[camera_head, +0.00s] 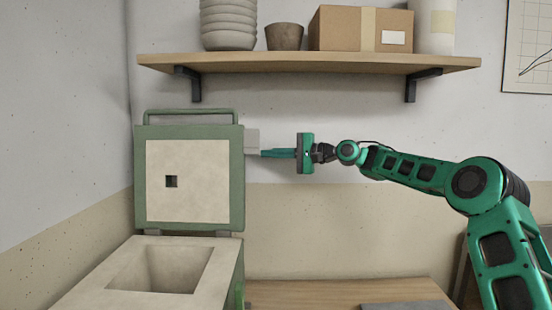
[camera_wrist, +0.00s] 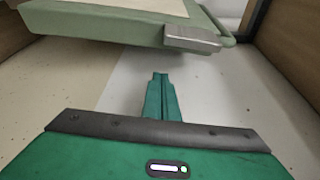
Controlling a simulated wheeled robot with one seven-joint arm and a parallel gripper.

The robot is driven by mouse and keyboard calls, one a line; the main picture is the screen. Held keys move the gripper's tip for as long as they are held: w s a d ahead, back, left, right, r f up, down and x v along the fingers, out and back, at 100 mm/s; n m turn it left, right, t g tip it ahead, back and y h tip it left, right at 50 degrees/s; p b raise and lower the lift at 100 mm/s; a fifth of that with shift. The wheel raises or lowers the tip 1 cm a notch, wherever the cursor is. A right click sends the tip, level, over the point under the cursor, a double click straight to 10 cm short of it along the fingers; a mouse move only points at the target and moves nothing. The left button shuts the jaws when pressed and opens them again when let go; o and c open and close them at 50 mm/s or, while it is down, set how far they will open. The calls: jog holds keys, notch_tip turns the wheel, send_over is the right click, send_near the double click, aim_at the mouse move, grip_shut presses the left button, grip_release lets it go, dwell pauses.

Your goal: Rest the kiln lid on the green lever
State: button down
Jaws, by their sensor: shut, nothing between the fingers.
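The kiln lid (camera_head: 239,190) stands open and upright behind the kiln, with a green frame, a pale panel with a small square hole, and a green bar handle (camera_head: 190,111) on top. In the wrist view the lid (camera_wrist: 90,24) spans the upper left. A grey block (camera_head: 251,142) sticks out from its right edge; it also shows in the wrist view (camera_wrist: 192,40). My gripper (camera_head: 264,153) is shut and empty, its tips just right of and slightly below this block; contact is unclear. A green upright piece, probably the green lever (camera_head: 239,294), shows partly at the kiln's right side.
The open kiln (camera_head: 105,278) has an empty square chamber. A shelf (camera_head: 300,62) above my arm holds stacked bowls (camera_head: 229,25), a pot (camera_head: 285,37) and a cardboard box (camera_head: 340,28). The wooden table (camera_head: 300,292) is mostly clear, with a dark slab (camera_head: 405,305) at its front.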

jog(key=shift+s+a+r, duration=0.15)
jog(key=shift+s+a, duration=0.1)
jog(key=shift+s, duration=0.7)
jog(key=shift+s+a+r, duration=0.15)
jog(key=shift+s+a, duration=0.05)
jog(key=shift+s, duration=0.7)
